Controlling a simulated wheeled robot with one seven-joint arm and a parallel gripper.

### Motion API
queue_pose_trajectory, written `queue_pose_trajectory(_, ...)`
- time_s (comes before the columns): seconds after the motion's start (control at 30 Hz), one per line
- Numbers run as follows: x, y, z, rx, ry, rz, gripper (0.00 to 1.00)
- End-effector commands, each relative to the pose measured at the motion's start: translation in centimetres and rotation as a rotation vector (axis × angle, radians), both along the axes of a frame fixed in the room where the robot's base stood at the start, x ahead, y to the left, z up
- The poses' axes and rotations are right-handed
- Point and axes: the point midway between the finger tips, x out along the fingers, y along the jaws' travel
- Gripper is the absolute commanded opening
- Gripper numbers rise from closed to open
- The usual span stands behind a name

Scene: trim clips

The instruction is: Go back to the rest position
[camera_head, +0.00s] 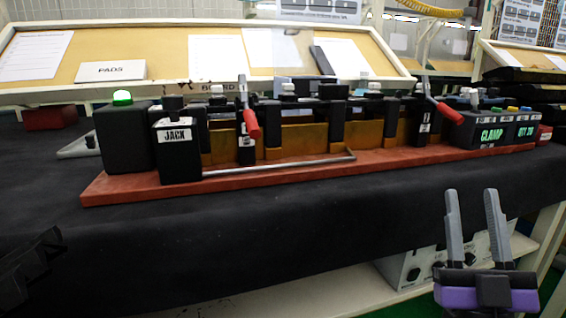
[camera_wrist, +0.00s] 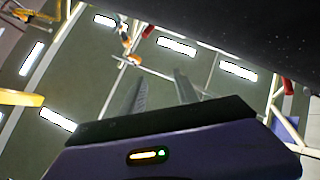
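My gripper (camera_head: 471,224) is at the lower right in the head view, in front of the bench's front edge. Its two grey fingers point up and stand apart with nothing between them. In the wrist view my gripper (camera_wrist: 158,88) also shows both fingers apart and empty, with ceiling lights beyond. The trim clip fixture on its red base plate (camera_head: 300,172) lies on the black bench, apart from my gripper. It carries black blocks, brown parts and two red-handled levers, one at the middle (camera_head: 250,122) and one at the right (camera_head: 448,110).
A block marked JACK (camera_head: 178,150) and a box with a lit green lamp (camera_head: 122,125) stand at the left. A CLAMP box (camera_head: 478,132) stands at the right. The black bench top (camera_head: 330,205) is bare in front. A grey unit (camera_head: 420,265) sits on the shelf below.

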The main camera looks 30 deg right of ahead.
Motion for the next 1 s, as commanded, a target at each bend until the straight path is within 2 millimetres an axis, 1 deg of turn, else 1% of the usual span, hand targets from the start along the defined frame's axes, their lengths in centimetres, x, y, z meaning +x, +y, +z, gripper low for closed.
queue_pose_trajectory(0.03, 0.5, 1.0, -2.4, 0.07, 0.035, 0.043, 0.37)
queue_pose_trajectory(0.1, 0.8, 2.4, -5.4, 0.157, 0.083, 0.094, 0.37)
queue_pose_trajectory(0.17, 0.9, 3.7, -8.0, 0.226, 0.13, 0.136, 0.37)
queue_pose_trajectory(0.2, 0.9, 4.6, -9.7, 0.272, 0.163, 0.165, 0.37)
queue_pose_trajectory(0.33, 0.2, 8.1, -15.1, 0.404, 0.283, 0.255, 0.37)
queue_pose_trajectory(0.4, -0.6, 10.0, -17.9, 0.466, 0.355, 0.303, 0.37)
queue_pose_trajectory(0.47, -1.5, 11.8, -20.1, 0.513, 0.419, 0.343, 0.37)
queue_pose_trajectory(0.5, -2.2, 12.9, -21.5, 0.542, 0.465, 0.369, 0.37)
queue_pose_trajectory(0.6, -4.5, 15.5, -24.6, 0.602, 0.581, 0.432, 0.37)
queue_pose_trajectory(0.7, -6.9, 17.7, -27.0, 0.636, 0.688, 0.485, 0.37)
queue_pose_trajectory(0.8, -9.0, 19.2, -28.7, 0.646, 0.78, 0.525, 0.37)
queue_pose_trajectory(1.0, -12.8, 21.4, -31.0, 0.637, 0.942, 0.594, 0.37)
